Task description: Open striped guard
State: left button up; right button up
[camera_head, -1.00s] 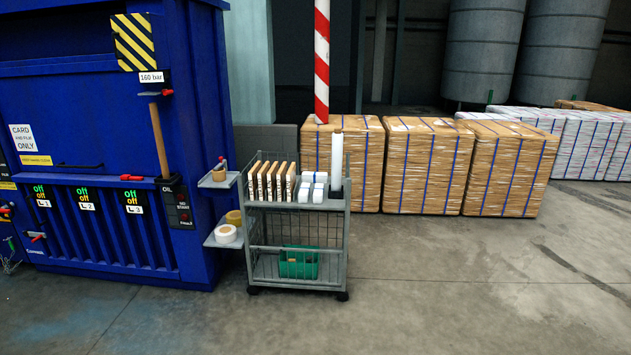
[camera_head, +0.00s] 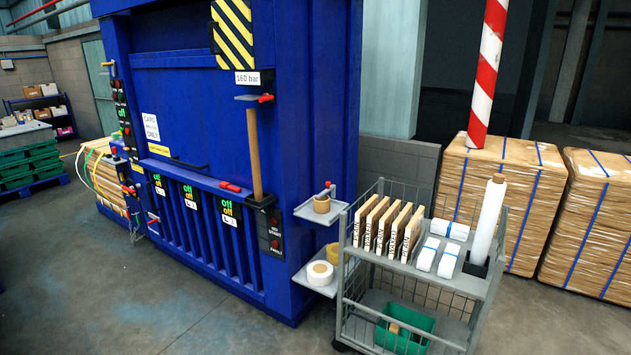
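The striped guard (camera_head: 233,32) is a yellow and black diagonally striped panel at the upper right of the blue baler's front. A white label reading 160 bar (camera_head: 248,78) sits at its lower edge. Below it is a small dark bracket with a red handle (camera_head: 265,98), above an upright wooden pole (camera_head: 254,155). The guard appears closed over whatever is behind it, and its top is cut by the frame edge. Neither of my grippers is in view.
A grey wire trolley (camera_head: 405,275) holding wooden blocks, white packs and a film roll stands right of the blue baler (camera_head: 180,100). Small shelves (camera_head: 322,208) with tape rolls stick out from the baler's side. Wrapped bales (camera_head: 500,195) stand behind. Floor at front left is clear.

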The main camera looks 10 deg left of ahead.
aim_at(231, 22)
jog(key=i+j+u, duration=0.15)
jog(key=i+u, duration=0.8)
jog(key=i+j+z, duration=0.25)
jog(key=i, duration=0.3)
jog(key=i+j+z, duration=0.2)
jog(key=i+j, duration=0.2)
jog(key=i, duration=0.1)
